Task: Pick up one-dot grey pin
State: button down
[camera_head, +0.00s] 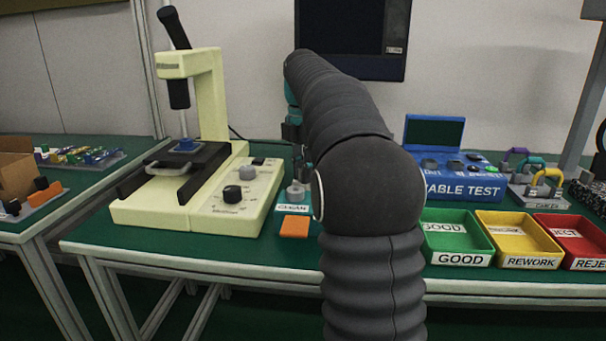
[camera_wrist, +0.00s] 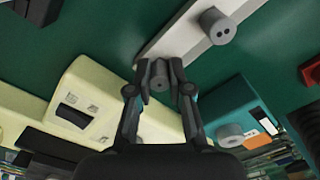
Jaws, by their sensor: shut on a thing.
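In the wrist view my gripper (camera_wrist: 159,82) is shut on a small grey pin (camera_wrist: 159,72), with one finger on each side of it. A single dark dot seems to show on its end face, but it is small. The pin appears at the near end of a pale rack (camera_wrist: 178,48); I cannot tell whether it is clear of the rack. A second grey pin (camera_wrist: 217,27) with two dark dots stands on the rack, apart from my fingers.
A cream press (camera_head: 212,185) stands left of my arm. A teal box (camera_head: 277,208) with a grey knob and an orange block (camera_head: 295,227) are close by. Green (camera_head: 458,258), yellow (camera_head: 530,262) and red (camera_head: 590,264) trays line the right front. A blue tester (camera_head: 460,187) stands behind.

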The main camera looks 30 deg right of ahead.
jog(key=shift+r, duration=0.1)
jog(key=shift+r, duration=0.6)
notch_tip(320, 180, up, 3)
jog(key=shift+f+p, duration=0.1)
jog(key=shift+p, duration=0.65)
jog(key=s+d+r+p, duration=0.2)
jog(key=d+r, duration=0.4)
jog(key=d, duration=0.5)
jog(key=shift+s+r+p, duration=0.35)
jog(key=shift+s+r, duration=0.05)
jog(key=shift+s, duration=0.5)
